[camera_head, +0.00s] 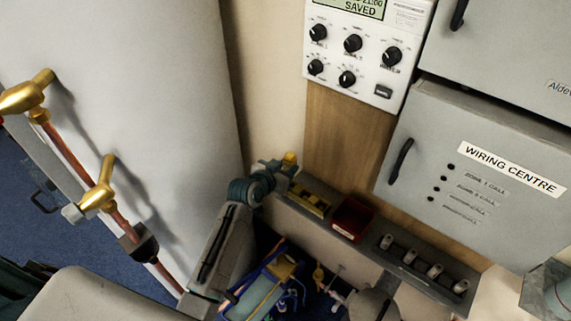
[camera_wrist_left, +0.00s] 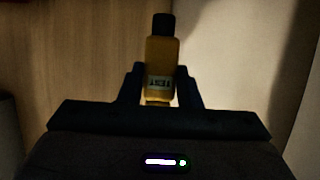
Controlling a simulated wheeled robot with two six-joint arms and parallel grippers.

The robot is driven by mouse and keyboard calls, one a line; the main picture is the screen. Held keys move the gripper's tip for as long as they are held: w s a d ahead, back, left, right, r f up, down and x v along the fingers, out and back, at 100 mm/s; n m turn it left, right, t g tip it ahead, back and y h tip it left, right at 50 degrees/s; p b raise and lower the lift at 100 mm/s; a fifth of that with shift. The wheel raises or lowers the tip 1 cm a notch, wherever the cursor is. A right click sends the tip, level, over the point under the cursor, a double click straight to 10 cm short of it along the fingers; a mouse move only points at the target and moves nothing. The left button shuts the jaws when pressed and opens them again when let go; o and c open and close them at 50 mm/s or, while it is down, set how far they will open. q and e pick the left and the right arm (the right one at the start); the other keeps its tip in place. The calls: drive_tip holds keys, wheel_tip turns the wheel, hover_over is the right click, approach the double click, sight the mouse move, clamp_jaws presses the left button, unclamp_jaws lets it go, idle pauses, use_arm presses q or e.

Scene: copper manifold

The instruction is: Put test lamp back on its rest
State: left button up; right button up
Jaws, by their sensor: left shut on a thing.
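The test lamp (camera_wrist_left: 161,72) is a small yellow cylinder with a black cap and a label reading TEST. In the left wrist view it stands between the fingers of my left gripper (camera_wrist_left: 160,92), which is shut on it. In the head view the left gripper (camera_head: 284,168) is at the left end of a grey shelf, with the yellow lamp (camera_head: 290,158) showing at its tip. A yellow-marked block (camera_head: 309,201) on the shelf lies just right of and below the gripper; I cannot tell whether it is the rest. My right gripper is not clearly seen.
A red bin (camera_head: 352,217) and several small white-topped cylinders (camera_head: 409,256) sit along the grey shelf (camera_head: 372,246). The wiring centre box (camera_head: 480,175) and a white control panel (camera_head: 366,55) are above. A tool bag with cables (camera_head: 265,290) is below. Copper pipework (camera_head: 66,150) stands at left.

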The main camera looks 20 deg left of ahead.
use_arm(q)
drive_tip(key=shift+d+f+b, duration=0.1)
drive_tip(key=shift+f+b, duration=0.25)
drive_tip(key=shift+f, duration=0.25)
drive_tip(key=shift+f+b, duration=0.9)
drive_tip(key=shift+b, duration=0.25)
drive_tip(key=shift+r, duration=0.15)
use_arm(e)
wheel_tip(320, 180, down, 2)
drive_tip(key=shift+s+d+f, duration=0.1)
drive_tip(key=shift+d+f, duration=0.05)
drive_tip(key=shift+f, duration=0.1)
drive_tip(key=shift+d, duration=0.1)
use_arm(q)
drive_tip(key=shift+p, duration=0.3)
use_arm(e)
drive_tip(key=shift+d, duration=0.45)
use_arm(q)
drive_tip(key=shift+f, duration=0.2)
use_arm(e)
drive_tip(key=shift+r, duration=0.1)
